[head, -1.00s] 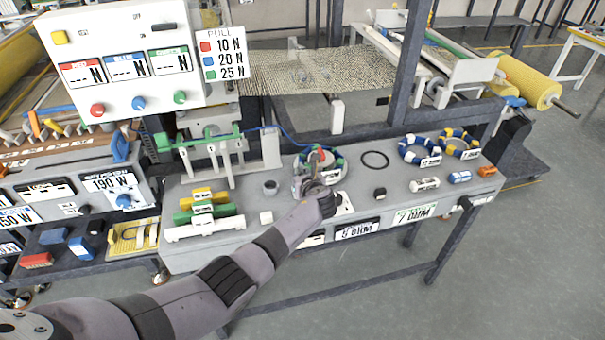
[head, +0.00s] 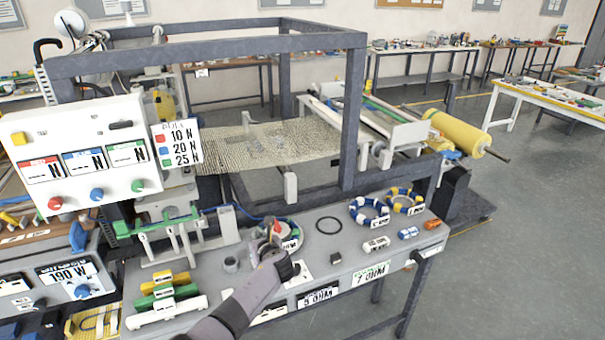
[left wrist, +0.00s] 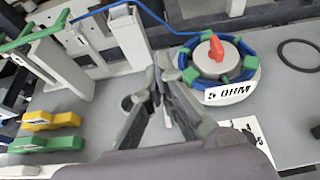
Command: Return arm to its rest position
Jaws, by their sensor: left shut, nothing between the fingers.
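My left arm reaches in from the bottom of the head view. Its gripper (head: 270,252) is over the grey bench (head: 345,255), in front of a round blue-and-green coil unit (head: 291,243) with a red knob, partly hidden by the gripper. In the left wrist view the gripper (left wrist: 160,75) is shut and empty, its narrow fingers close together. The coil unit (left wrist: 207,98), labelled 5 OHM, sits right of the fingers, with a visible gap from them. My right gripper is not in view.
A white panel (head: 75,145) with knobs stands at the left. A green-topped stand (head: 165,222), a black ring (head: 329,225) and coloured coils (head: 370,210) are on the bench. A dark frame (head: 350,120) rises behind. Open floor (head: 520,260) lies at the right.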

